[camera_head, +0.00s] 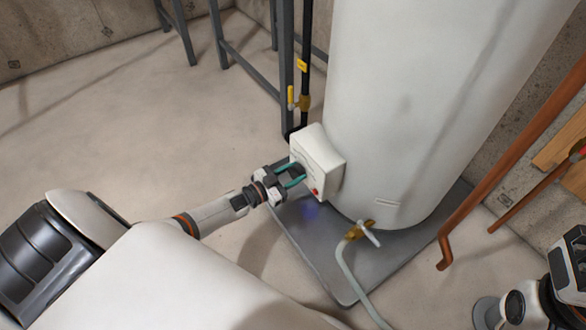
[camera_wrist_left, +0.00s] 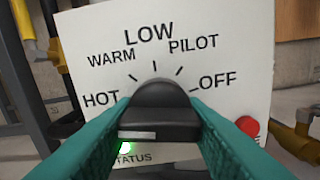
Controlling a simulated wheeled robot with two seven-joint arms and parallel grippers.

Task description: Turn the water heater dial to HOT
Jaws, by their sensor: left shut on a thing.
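The water heater dial (camera_wrist_left: 160,104) is a black knob on a white control box (camera_head: 318,156) low on the tank's side. In the left wrist view the panel reads HOT, WARM, LOW, PILOT and OFF in an arc from left to right. My left gripper (camera_head: 291,176) is at the box front, and its teal fingers (camera_wrist_left: 158,135) are shut on the dial from both sides. I cannot tell which mark the dial points to. My right gripper's fingers are not seen.
The white tank (camera_head: 420,100) stands on a grey slab (camera_head: 310,235). A red button (camera_wrist_left: 248,126) sits below OFF. A drain valve with hose (camera_head: 360,232) is right of the box, a copper pipe (camera_head: 510,165) farther right. Grey metal legs (camera_head: 285,60) stand behind. Floor at left is clear.

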